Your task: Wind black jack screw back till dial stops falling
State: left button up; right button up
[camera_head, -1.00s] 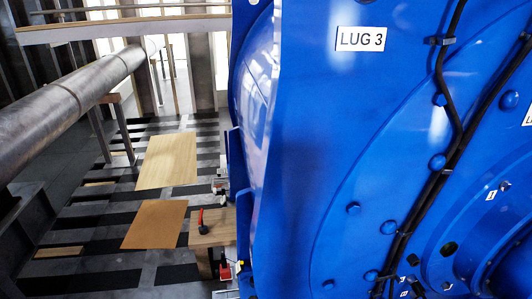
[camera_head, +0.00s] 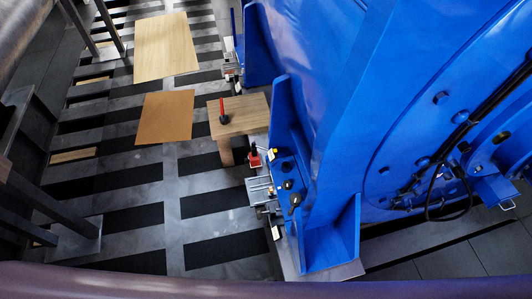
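A large blue motor housing (camera_head: 350,70) fills the right side of the view, with a blue foot and gusset plates (camera_head: 285,150) low on its left. A small red-and-black device (camera_head: 254,157) stands beside the foot, near a metal bracket (camera_head: 260,190). Several dark bolt-like parts (camera_head: 287,167) sit on the foot plate. I cannot tell which part is the black jack screw, and no dial face is readable. A red-handled tool with a dark base (camera_head: 223,110) stands on a small wooden table. Neither of my grippers is in view.
The small wooden table (camera_head: 245,112) stands left of the motor foot. A brown board (camera_head: 165,117) and a paler board (camera_head: 167,45) lie on the slotted grey floor (camera_head: 205,270). Steel posts (camera_head: 60,215) stand at the left. Black cable hangs at the right.

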aim_at(295, 198)
jog(key=k+l+z, duration=0.15)
jog(key=k+z, duration=0.3)
jog(key=k, duration=0.2)
jog(key=i+j+z, duration=0.1)
jog(key=z, duration=0.3)
jog(key=i+j+z, duration=0.1)
jog(key=z, duration=0.3)
jog(key=j+z, duration=0.25)
jog(key=z, duration=0.15)
jog(key=i+j+z, duration=0.1)
jog(key=j+z, duration=0.15)
jog(key=z, duration=0.15)
jog(key=i+j, duration=0.1)
jog(key=j, duration=1.65)
jog(key=i+j, duration=0.15)
jog(key=j, duration=0.7)
jog(key=i+j, duration=0.1)
jog(key=j, duration=0.8)
